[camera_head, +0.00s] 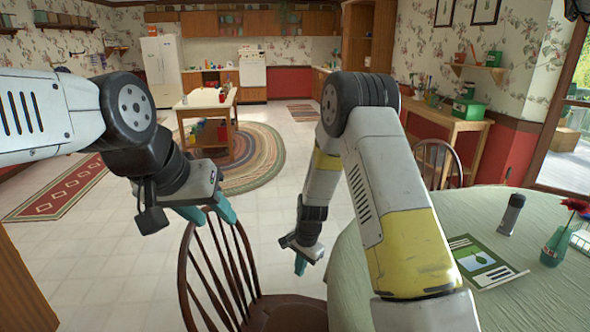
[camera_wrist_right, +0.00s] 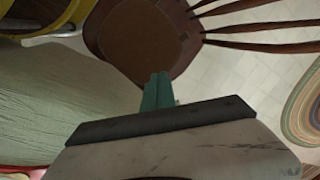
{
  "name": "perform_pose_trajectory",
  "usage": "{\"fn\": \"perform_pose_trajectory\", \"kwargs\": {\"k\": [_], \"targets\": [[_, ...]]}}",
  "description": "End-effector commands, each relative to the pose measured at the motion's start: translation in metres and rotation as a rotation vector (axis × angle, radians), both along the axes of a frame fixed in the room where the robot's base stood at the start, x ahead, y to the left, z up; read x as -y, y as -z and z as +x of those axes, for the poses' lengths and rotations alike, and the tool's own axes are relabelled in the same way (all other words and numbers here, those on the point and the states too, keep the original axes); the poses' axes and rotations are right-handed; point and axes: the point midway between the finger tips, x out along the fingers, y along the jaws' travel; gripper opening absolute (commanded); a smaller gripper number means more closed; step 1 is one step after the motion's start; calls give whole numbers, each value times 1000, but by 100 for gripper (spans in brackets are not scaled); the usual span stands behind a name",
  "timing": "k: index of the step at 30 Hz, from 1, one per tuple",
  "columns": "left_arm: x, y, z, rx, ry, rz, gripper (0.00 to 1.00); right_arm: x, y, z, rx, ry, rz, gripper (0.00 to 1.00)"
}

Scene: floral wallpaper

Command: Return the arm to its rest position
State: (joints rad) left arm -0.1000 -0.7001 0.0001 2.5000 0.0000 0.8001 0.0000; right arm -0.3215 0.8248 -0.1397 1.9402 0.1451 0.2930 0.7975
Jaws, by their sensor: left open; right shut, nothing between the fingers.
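My left arm comes in from the left in the head view, and its gripper (camera_head: 207,212) has teal fingers spread apart, empty, above the floor near the back of the wooden chair. My right arm reaches forward and bends down beside the round table. Its gripper (camera_head: 299,264) points down over the chair seat and holds nothing. In the right wrist view the teal fingers (camera_wrist_right: 157,92) are together, with the brown chair seat behind them.
A wooden chair (camera_head: 268,312) stands close in front, its back under my left gripper. Open floor lies beyond.

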Motion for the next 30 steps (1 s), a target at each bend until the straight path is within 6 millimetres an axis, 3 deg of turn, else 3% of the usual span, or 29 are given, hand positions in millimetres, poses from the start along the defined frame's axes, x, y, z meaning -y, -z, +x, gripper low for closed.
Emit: {"fn": "perform_pose_trajectory", "kwargs": {"k": [1, 6, 11, 15, 21, 24, 30], "targets": [[0, 0, 0, 0, 0, 0, 43, 5, -34, 2, 30, -25, 16, 0], [0, 0, 0, 0, 0, 0, 43, 24, -127, -9, 108, -134, 43, 0], [0, 0, 0, 0, 0, 0, 43, 45, -203, -35, 190, -241, 49, 0], [0, 0, 0, 0, 0, 0, 43, 64, -260, -67, 265, -336, 39, 0], [0, 0, 0, 0, 0, 0, 43, 90, -321, -126, 372, -470, -6, 0], [0, 0, 0, 0, 0, 0, 43, 102, -343, -158, 424, -537, -41, 0], [0, 0, 0, 0, 0, 0, 43, 119, -365, -215, 503, -645, -119, 0]]}}
